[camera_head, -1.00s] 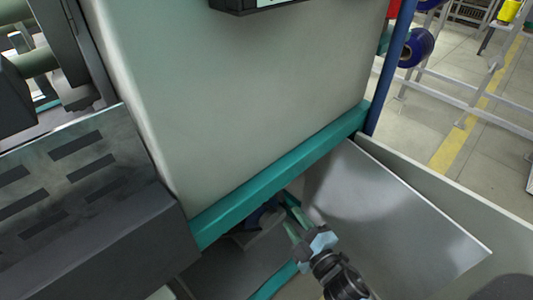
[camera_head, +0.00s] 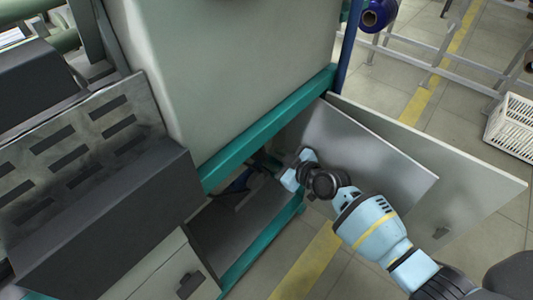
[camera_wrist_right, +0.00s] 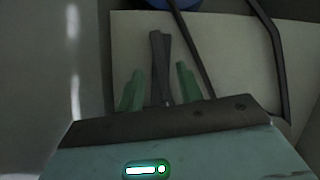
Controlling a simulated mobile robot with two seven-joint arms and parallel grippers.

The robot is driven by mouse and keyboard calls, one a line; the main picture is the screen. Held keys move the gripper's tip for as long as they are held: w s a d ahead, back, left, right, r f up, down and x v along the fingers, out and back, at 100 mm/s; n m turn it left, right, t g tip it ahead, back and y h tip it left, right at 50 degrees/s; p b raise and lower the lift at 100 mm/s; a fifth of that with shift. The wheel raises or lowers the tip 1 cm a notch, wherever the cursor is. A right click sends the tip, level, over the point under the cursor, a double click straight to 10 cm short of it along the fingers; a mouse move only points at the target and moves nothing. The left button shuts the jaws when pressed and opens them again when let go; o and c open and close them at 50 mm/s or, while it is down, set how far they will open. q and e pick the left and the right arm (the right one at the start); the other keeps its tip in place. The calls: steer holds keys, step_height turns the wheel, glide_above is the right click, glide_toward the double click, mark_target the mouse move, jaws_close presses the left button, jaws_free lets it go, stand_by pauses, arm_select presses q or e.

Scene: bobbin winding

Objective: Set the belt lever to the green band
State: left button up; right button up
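My right gripper (camera_head: 274,170) reaches into the open lower compartment of the machine in the head view, its fingertips hard to make out there. In the right wrist view my right gripper (camera_wrist_right: 159,70) has its two green fingers apart. A dark grey bar (camera_wrist_right: 160,48), likely the belt lever, stands between them in the picture, with gaps on both sides. I cannot tell how deep it sits between the fingers. No green band can be made out. My left gripper is not in view.
An open grey door (camera_head: 365,150) stands right of the compartment, close to my right arm. The teal frame bar (camera_head: 270,130) runs above the opening. A blue round part (camera_wrist_right: 170,3) and a dark curved cable or rod (camera_wrist_right: 275,60) lie beyond the gripper. A white crate (camera_head: 512,128) stands far right.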

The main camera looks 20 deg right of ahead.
mark_target(265, 154)
steer(key=shift+r, duration=0.15)
steer(key=b+x, duration=0.3)
steer(key=x, duration=0.3)
steer(key=shift+w+a+f, duration=0.1)
steer(key=shift+w+f, duration=0.05)
steer(key=shift+f, duration=0.1)
steer(key=shift+w+a+f+b, duration=0.1)
steer(key=shift+w+a+b, duration=0.2)
steer(key=shift+w, duration=0.3)
steer(key=shift+c, duration=0.3)
steer(key=c, duration=0.7)
jaws_close()
